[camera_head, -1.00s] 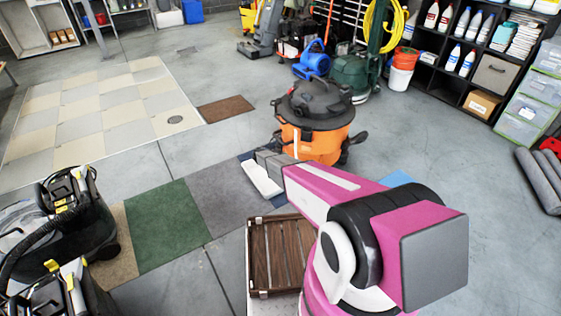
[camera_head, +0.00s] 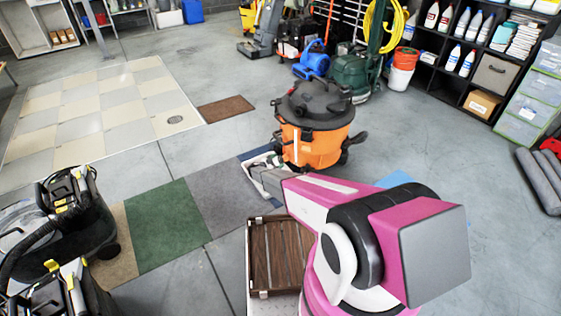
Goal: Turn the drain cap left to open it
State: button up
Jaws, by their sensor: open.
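The orange wet vacuum (camera_head: 312,146) with a black lid stands upright on the floor near the middle of the view. I cannot make out a drain cap on it; the lower left side of the tank is partly covered by my gripper and arm. My gripper (camera_head: 264,162) is white and grey, at the far end of my pink arm. It is close to the tank's lower left side, and I cannot tell if it touches. It is open, though its fingers are small and hard to see.
A brown slatted wooden rack (camera_head: 278,258) lies below my arm. Carpet squares, including a green one (camera_head: 163,222), lie left of the vacuum. Black machines (camera_head: 70,225) stand at the lower left.

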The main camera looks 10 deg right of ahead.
jog(key=shift+x, duration=1.25)
jog(key=c, duration=0.9)
jog(key=shift+c, duration=0.2)
jog(key=shift+n, duration=0.3)
jog(key=n, duration=0.4)
jog(key=shift+w+a, duration=0.1)
jog(key=n, duration=0.5)
jog(key=shift+w+n, duration=0.1)
jog(key=shift+n, duration=0.3)
jog(key=n, duration=0.5)
jog(key=shift+a+f, duration=0.1)
jog(key=n, duration=0.6)
jog(key=shift+w+f, duration=0.1)
jog(key=shift+f, duration=0.05)
